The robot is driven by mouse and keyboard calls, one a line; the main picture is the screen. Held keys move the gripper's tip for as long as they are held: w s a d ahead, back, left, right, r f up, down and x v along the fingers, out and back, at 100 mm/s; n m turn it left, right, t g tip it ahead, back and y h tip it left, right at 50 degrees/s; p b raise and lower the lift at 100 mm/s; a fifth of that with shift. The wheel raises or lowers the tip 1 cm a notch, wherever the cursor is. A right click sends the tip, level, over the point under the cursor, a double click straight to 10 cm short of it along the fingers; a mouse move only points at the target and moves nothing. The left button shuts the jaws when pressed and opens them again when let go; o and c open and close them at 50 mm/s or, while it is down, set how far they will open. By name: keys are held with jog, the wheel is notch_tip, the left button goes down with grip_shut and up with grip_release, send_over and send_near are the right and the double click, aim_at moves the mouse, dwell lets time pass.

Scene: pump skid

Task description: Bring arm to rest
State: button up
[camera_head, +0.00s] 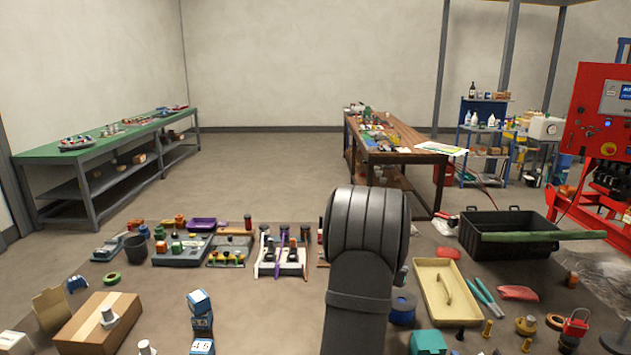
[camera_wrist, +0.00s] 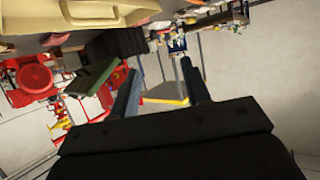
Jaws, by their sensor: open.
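My arm (camera_head: 365,245) rises in the lower middle of the head view, a dark grey link with a rounded, ribbed top. My gripper is not visible in the head view. In the wrist view my gripper (camera_wrist: 162,85) shows its two dark fingers spread apart, with nothing between them. The wrist picture is turned over, with the tabletop things along its top edge. The gripper looks past the table toward the room, clear of any object.
A black crate (camera_head: 505,235) with a green bar across it and a yellow tray (camera_head: 447,290) with a handle lie right of my arm. A cardboard box (camera_head: 98,322) stands at left. A red machine (camera_head: 598,140) stands at far right. Many small parts crowd the surface around my arm.

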jog(key=w+a+n+t+y, duration=0.1)
jog(key=a, duration=0.9)
jog(key=shift+a+n+y, duration=0.2)
jog(key=shift+n+y, duration=0.1)
jog(key=s+d+m+g+h, duration=0.1)
jog(key=d, duration=0.9)
jog(key=s+d+m+g+h, duration=0.1)
jog(key=s+d+m+h, duration=0.1)
jog(key=d, duration=0.8)
jog(key=shift+s, duration=0.25)
